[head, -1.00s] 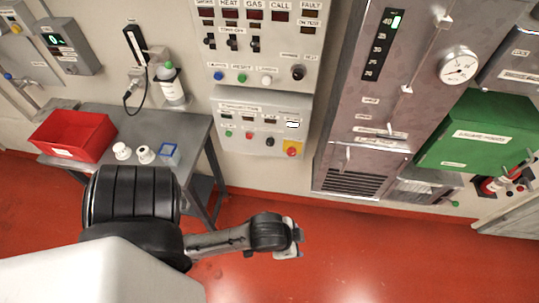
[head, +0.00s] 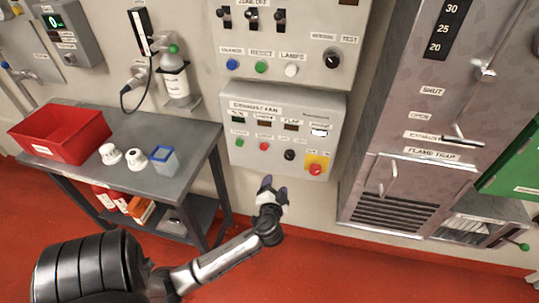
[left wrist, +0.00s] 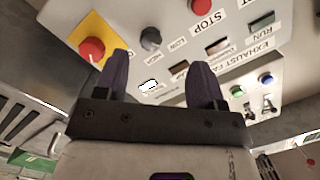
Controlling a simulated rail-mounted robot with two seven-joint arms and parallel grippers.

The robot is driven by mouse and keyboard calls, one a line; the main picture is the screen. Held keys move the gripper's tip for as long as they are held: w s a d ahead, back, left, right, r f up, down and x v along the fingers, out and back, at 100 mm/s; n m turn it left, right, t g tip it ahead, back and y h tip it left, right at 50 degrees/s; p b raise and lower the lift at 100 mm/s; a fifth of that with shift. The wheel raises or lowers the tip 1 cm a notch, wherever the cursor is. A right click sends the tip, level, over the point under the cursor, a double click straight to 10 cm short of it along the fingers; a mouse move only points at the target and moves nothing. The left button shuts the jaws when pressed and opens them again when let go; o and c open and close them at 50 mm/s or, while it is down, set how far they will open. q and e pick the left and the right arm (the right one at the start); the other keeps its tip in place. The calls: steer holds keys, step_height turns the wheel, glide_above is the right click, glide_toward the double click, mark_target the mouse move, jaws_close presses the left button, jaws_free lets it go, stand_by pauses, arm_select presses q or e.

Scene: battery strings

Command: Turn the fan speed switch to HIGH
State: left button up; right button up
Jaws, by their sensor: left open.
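The exhaust fan panel (head: 235,152) is a pale box on the wall below the larger control panel. Its black fan speed switch (head: 289,155) sits between a red button (head: 264,146) and a red emergency button on yellow (head: 315,169). In the left wrist view the switch (left wrist: 150,38) appears beyond the fingers, with small LOW and other labels near it; its pointer setting is too small to tell. My left gripper (head: 273,187) is open and empty, just below the panel, apart from the switch. Its two dark fingers (left wrist: 161,75) point toward the panel. My right gripper is out of view.
A grey table (head: 205,140) at left holds a red bin (head: 60,135), two white pieces and a blue-rimmed container (head: 164,161). A metal cabinet (head: 400,180) with handles stands right of the panel. The floor in front is clear.

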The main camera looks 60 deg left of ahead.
mark_target(289, 158)
arm_select(q)
steer(key=w+a, duration=0.3)
steer(key=w+a+r+t, duration=0.1)
steer(key=w+a, duration=0.2)
steer(key=w, duration=0.1)
steer(key=w+a+n+t+b, duration=0.1)
steer(key=w+a, duration=0.2)
steer(key=shift+w+r, duration=0.2)
steer(key=shift+r, duration=0.05)
steer(key=shift+a, duration=0.1)
stand_by(0.3)
steer(key=c, duration=0.9)
